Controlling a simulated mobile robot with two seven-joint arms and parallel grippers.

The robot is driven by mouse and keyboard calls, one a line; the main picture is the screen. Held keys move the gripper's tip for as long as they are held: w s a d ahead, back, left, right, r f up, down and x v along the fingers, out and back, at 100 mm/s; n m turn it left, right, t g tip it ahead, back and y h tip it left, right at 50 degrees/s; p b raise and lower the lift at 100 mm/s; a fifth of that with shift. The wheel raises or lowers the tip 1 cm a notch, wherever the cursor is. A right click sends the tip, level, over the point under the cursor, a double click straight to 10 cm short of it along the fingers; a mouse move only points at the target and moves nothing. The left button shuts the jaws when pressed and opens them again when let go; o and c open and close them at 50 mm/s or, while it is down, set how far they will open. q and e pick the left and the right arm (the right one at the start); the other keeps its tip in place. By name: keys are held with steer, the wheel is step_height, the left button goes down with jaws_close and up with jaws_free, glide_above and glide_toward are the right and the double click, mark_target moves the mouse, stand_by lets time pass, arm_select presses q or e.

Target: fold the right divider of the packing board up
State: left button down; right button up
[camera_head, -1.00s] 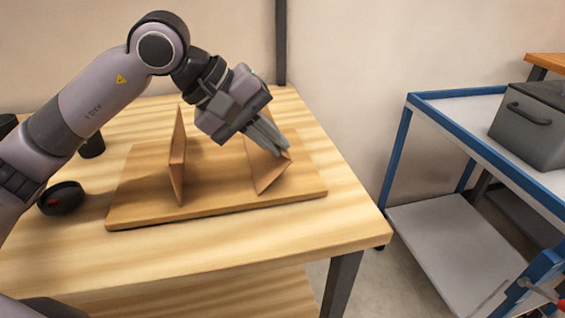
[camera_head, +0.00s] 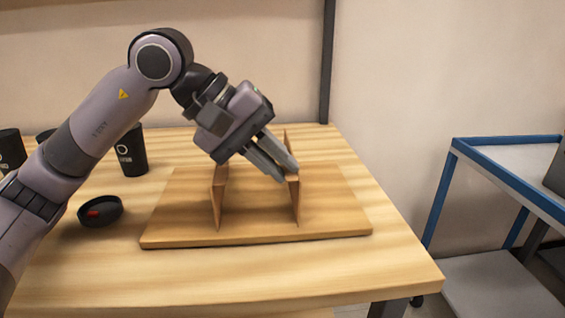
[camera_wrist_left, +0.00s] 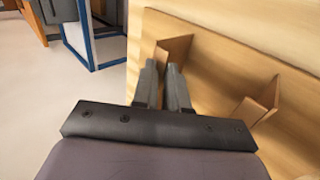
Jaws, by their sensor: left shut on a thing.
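The packing board (camera_head: 340,205) lies flat on the wooden table. Its left divider (camera_head: 220,198) stands upright. Its right divider (camera_head: 296,202) also stands about upright, with its upper edge at my left gripper (camera_head: 283,170). My left gripper is shut on the right divider near its top edge; the fingers hide part of it. In the left wrist view the fingers (camera_wrist_left: 162,85) reach to the right divider (camera_wrist_left: 176,48), and the left divider (camera_wrist_left: 262,100) stands apart at the right. My right gripper is not in view.
Black cups (camera_head: 131,152) stand at the back left of the table (camera_head: 400,270). A round black dish (camera_head: 100,211) with something red in it lies left of the board. A blue-framed cart (camera_head: 505,195) stands at the right, apart from the table.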

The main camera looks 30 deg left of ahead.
arm_select(q)
steer(key=shift+s+f+g, duration=0.15)
steer(key=shift+f, duration=0.45)
steer(key=shift+s+f+g, duration=0.15)
steer(key=shift+f, duration=0.4)
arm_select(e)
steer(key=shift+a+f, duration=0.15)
arm_select(q)
steer(key=c, duration=1.3)
jaws_free()
steer(key=shift+w, duration=0.1)
steer(key=shift+c, duration=0.2)
steer(key=shift+a, duration=0.1)
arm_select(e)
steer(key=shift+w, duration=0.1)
arm_select(q)
steer(key=shift+a+r, duration=0.15)
steer(key=shift+r, duration=0.25)
steer(key=p+v, duration=0.1)
steer(key=v, duration=0.6)
steer(key=shift+d+r+p, duration=0.2)
steer(key=shift+r+p, duration=0.1)
steer(key=shift+p, duration=0.05)
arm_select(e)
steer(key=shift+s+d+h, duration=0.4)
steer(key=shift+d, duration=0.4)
